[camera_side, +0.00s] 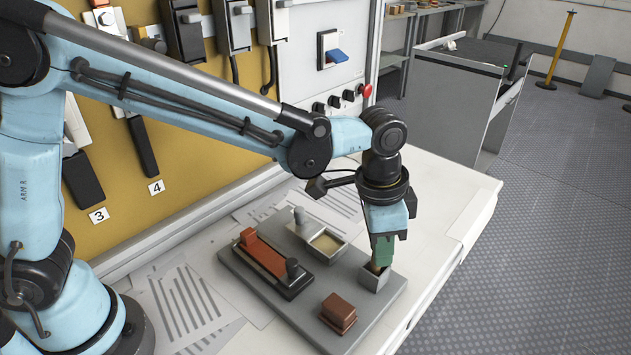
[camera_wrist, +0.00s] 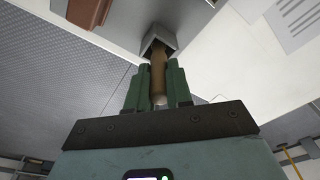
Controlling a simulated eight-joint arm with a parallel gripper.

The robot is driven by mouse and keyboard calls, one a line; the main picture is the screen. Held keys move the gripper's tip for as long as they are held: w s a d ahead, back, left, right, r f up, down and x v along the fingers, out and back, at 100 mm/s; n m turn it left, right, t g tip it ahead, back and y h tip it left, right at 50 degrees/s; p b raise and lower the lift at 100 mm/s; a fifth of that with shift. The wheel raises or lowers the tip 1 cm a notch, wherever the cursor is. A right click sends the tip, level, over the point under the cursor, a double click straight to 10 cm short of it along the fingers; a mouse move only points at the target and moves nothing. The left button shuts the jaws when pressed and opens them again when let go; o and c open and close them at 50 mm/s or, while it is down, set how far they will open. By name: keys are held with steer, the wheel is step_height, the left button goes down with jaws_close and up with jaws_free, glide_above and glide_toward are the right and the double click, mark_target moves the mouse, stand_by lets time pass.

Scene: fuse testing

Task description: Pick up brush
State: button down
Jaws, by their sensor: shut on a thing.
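The brush (camera_wrist: 158,74) shows in the wrist view as a brown, rounded wooden handle standing between my two green fingers. Its far end goes into a small square grey metal cup (camera_wrist: 159,40), and the bristles are hidden there. My gripper (camera_wrist: 158,85) is shut on the handle. In the side view my gripper (camera_side: 380,257) points down over the grey cup (camera_side: 375,281) at the right end of the grey board. Only a sliver of the brush shows there, just above the cup's opening.
The grey board (camera_side: 360,331) also holds a red-brown block (camera_side: 338,311), an orange-and-black fixture (camera_side: 264,259) and a small tray (camera_side: 326,242). Printed sheets (camera_side: 185,305) lie left of the board. A yellow panel with switches (camera_side: 170,200) stands behind. The white table edge is near on the right.

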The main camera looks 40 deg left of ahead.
steer(key=shift+r, duration=0.45)
step_height(320, 180, up, 3)
steer(key=shift+r, duration=0.1)
steer(key=s+d+r, duration=0.5)
steer(key=s+r, duration=0.1)
steer(key=s, duration=0.3)
steer(key=w+a+n, duration=0.2)
steer(key=a+n, duration=0.2)
steer(key=a, duration=1)
steer(key=w+a+n+y, duration=0.1)
steer(key=a+n, duration=0.4)
steer(key=a, duration=0.8)
steer(key=shift+w+a, duration=0.35)
steer(key=shift+w, duration=0.15)
steer(key=shift+f, duration=0.1)
